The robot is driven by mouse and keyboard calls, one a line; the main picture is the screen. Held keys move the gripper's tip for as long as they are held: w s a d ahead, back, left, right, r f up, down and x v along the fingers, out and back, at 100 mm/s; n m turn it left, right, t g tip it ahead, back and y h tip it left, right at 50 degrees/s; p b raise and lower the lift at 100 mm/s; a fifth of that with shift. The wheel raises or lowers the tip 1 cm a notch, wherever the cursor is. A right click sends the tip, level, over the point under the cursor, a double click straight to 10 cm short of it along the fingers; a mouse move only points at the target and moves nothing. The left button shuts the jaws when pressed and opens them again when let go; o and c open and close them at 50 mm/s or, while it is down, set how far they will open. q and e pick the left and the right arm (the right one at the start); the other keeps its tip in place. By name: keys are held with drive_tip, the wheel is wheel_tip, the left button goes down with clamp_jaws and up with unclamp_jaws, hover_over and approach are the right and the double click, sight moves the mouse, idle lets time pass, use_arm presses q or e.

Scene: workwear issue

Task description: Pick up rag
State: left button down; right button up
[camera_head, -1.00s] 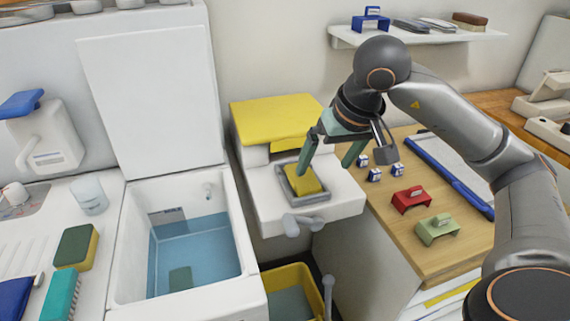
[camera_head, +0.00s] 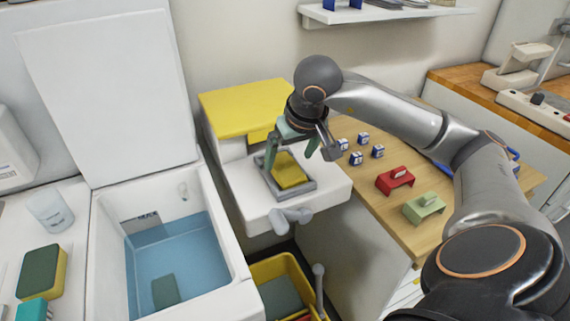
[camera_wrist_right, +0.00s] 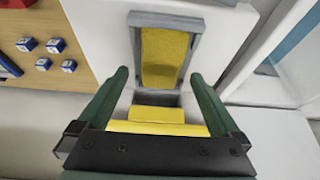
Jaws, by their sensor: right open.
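A yellow cloth-like piece, which looks like the rag (camera_head: 289,170), lies in a shallow grey tray (camera_head: 306,190) on a white unit. The rag (camera_wrist_right: 163,55) and the tray (camera_wrist_right: 194,50) also show in the wrist view, ahead of the fingertips. My right gripper (camera_head: 291,156) is open, with its green fingers above the tray and pointing down. In the wrist view the right gripper (camera_wrist_right: 160,75) has nothing between its fingers, and the rag lies beyond them. My left gripper is out of view.
A yellow cover (camera_head: 245,108) lies on the unit behind the tray. A water-filled basin (camera_head: 180,255) is at left, a yellow bin (camera_head: 272,268) below. Small blue-white blocks (camera_head: 356,158), a red piece (camera_head: 395,180) and a green piece (camera_head: 423,208) sit on the wooden top at right.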

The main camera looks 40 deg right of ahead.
sight(285, 166)
drive_tip(key=x, duration=0.3)
drive_tip(key=shift+w+f, duration=0.2)
drive_tip(key=shift+w, duration=0.05)
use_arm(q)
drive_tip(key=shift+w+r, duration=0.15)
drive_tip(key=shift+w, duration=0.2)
use_arm(e)
drive_tip(key=shift+a, duration=0.1)
drive_tip(key=c, duration=1.5)
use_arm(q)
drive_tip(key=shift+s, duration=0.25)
use_arm(e)
drive_tip(key=shift+r, duration=0.2)
